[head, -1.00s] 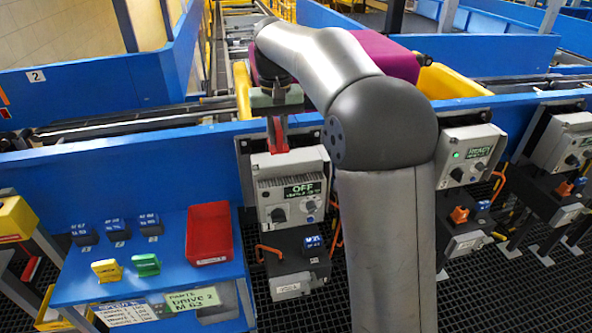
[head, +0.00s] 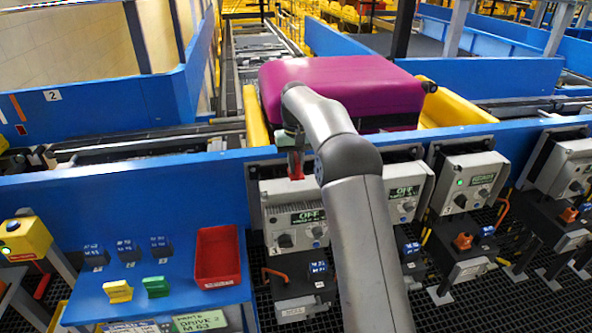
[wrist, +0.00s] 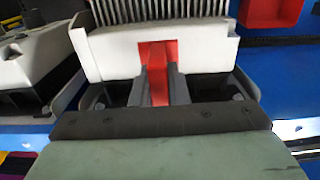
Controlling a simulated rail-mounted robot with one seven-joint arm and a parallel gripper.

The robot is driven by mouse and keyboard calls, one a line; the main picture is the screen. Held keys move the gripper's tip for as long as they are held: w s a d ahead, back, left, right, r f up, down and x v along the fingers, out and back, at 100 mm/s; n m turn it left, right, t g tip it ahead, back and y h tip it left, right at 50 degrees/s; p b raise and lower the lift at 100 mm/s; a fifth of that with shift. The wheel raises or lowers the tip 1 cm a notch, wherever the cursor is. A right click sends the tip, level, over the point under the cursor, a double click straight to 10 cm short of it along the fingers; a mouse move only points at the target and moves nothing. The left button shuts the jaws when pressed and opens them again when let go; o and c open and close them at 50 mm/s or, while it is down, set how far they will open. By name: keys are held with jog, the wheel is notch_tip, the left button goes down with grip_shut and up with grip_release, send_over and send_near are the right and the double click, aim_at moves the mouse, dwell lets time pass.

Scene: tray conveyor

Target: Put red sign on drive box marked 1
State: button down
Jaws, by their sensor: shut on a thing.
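The red sign (head: 296,166) is held upright between the fingers of my gripper (head: 294,150), at the top of the leftmost grey drive box (head: 288,241). That box has a finned top and a display reading OFF. In the wrist view the red sign (wrist: 158,62) is in the shut fingers (wrist: 158,85), in front of the pale box face (wrist: 108,52) below the fins. I cannot tell whether the sign touches the box. A second OFF drive box (head: 402,175) stands to the right, partly behind my arm.
A blue side table (head: 185,285) at left bears a red bin (head: 218,258), a yellow sign (head: 118,291), a green sign (head: 156,286) and small dark blocks. A magenta suitcase (head: 350,82) lies behind the blue rail. A READY drive box (head: 468,165) stands further right.

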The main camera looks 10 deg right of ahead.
aim_at(296, 173)
jog(key=shift+f, duration=1.5)
jog(key=shift+f, duration=0.1)
jog(key=shift+f, duration=0.15)
jog(key=c, duration=1.4)
grip_release()
notch_tip(296, 173, up, 13)
jog(key=shift+f, duration=0.2)
